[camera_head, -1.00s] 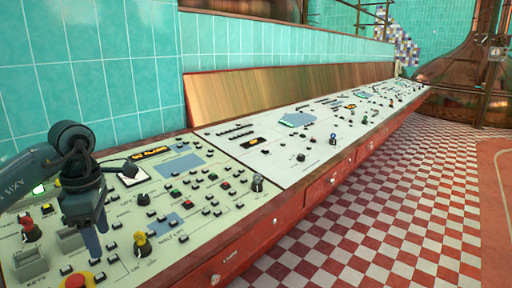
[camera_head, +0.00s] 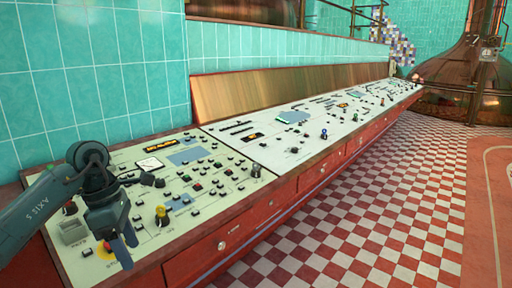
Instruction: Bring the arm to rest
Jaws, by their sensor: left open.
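My left arm comes in from the left edge of the head view. Its gripper (camera_head: 127,246) points down over the near front part of the control panel (camera_head: 228,207), close to a red and yellow button (camera_head: 104,249). The jaws are open and hold nothing that I can see. The gripper hides part of the panel's near end. I cannot tell how far the fingertips are above the surface. My right gripper is not in view.
A yellow knob (camera_head: 161,215) stands just right of the gripper. Red drawers (camera_head: 229,237) run along the desk front. A teal tiled wall (camera_head: 90,80) is behind. The checkered floor (camera_head: 370,210) at right is clear. A copper kettle (camera_head: 455,75) stands far back.

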